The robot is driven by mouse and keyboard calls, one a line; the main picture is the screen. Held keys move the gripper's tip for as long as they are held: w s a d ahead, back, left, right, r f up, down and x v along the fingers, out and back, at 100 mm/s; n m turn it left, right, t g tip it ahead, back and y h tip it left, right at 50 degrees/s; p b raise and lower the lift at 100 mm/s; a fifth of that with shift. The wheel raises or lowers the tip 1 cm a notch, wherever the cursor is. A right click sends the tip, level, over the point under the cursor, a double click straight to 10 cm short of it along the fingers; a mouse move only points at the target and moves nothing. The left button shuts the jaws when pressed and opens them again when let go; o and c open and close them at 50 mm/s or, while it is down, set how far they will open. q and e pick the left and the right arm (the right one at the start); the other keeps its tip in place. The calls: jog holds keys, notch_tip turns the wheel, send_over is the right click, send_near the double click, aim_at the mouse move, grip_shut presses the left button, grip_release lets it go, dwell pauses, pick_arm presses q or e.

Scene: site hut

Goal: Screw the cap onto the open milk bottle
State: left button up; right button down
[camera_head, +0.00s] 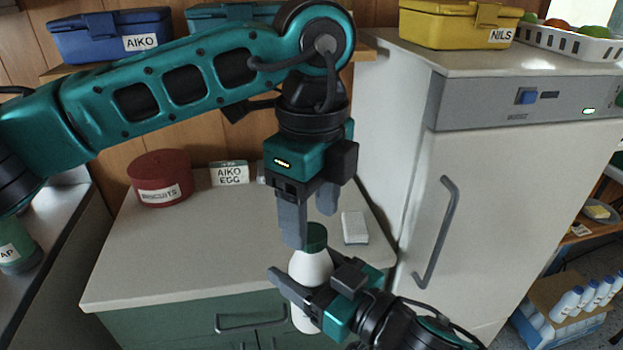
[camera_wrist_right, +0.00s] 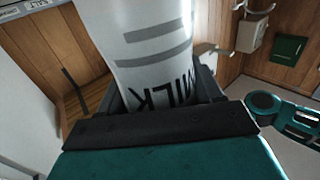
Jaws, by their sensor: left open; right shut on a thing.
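The white milk bottle (camera_head: 309,268) is upright in the head view, in front of the counter edge. A green cap (camera_head: 315,236) is at its top; I cannot tell whether it is threaded on. My right gripper (camera_head: 313,284) is shut on the bottle's body. In the right wrist view the bottle (camera_wrist_right: 145,45) fills the space between the fingers, with grey bands and the letters MILK. My left gripper (camera_head: 310,222) points down from above and is open, its fingers at either side of the cap. The near finger partly hides the cap.
The counter (camera_head: 225,245) holds a red biscuits tin (camera_head: 160,172), an AIKO EGG box (camera_head: 229,173) and a small white block (camera_head: 355,227). A white fridge (camera_head: 500,190) with a handle stands right. Several bottles (camera_head: 585,295) stand in a crate low right. Lunch boxes (camera_head: 110,33) are behind my arm.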

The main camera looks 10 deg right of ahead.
pick_arm(q)
jog(key=shift+f, duration=1.1)
jog(key=shift+c, duration=0.4)
